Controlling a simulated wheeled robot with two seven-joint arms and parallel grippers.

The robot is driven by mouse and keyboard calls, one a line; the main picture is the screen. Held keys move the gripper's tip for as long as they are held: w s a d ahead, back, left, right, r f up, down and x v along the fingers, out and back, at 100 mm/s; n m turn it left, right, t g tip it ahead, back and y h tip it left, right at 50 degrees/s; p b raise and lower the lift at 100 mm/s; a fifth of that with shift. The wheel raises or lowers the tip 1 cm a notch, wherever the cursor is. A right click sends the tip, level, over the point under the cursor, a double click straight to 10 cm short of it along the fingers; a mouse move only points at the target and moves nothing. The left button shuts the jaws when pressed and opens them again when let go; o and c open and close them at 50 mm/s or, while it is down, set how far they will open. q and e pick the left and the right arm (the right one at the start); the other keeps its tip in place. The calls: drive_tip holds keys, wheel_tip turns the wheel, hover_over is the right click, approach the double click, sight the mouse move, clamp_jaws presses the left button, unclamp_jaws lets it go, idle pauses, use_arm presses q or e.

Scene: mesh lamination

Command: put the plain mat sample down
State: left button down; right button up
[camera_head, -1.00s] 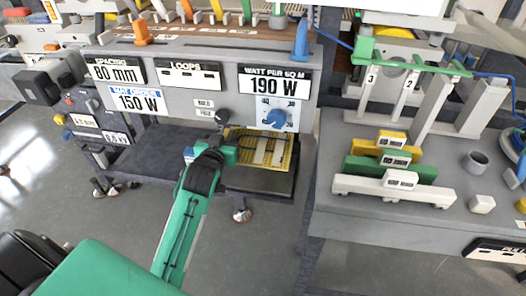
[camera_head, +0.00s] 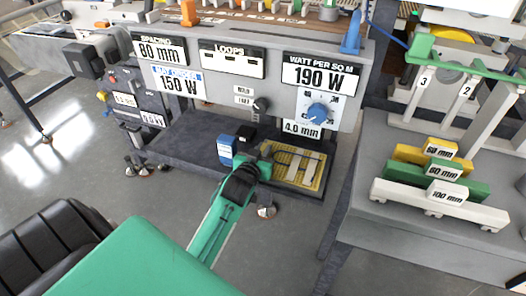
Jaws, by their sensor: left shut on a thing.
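The mat sample is a yellow mesh sheet (camera_head: 311,180) with pale strips on it, low under the front panel of the machine. It is at the right end of the dark lower shelf (camera_head: 185,150). My left gripper (camera_head: 265,155) is at the sheet's left edge and is shut on it. The fingertips are small and partly hidden by my own wrist. I cannot tell whether the sheet touches the shelf or is held just above it. My right gripper is not in view.
The panel with dials (camera_head: 318,110) overhangs the shelf. At right, white, green and yellow bars (camera_head: 440,204) lie on a grey bench (camera_head: 400,232).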

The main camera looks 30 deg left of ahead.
use_arm(q)
drive_tip(key=c, duration=1.4)
unclamp_jaws()
drive_tip(key=shift+f, duration=0.1)
drive_tip(key=shift+o, duration=0.2)
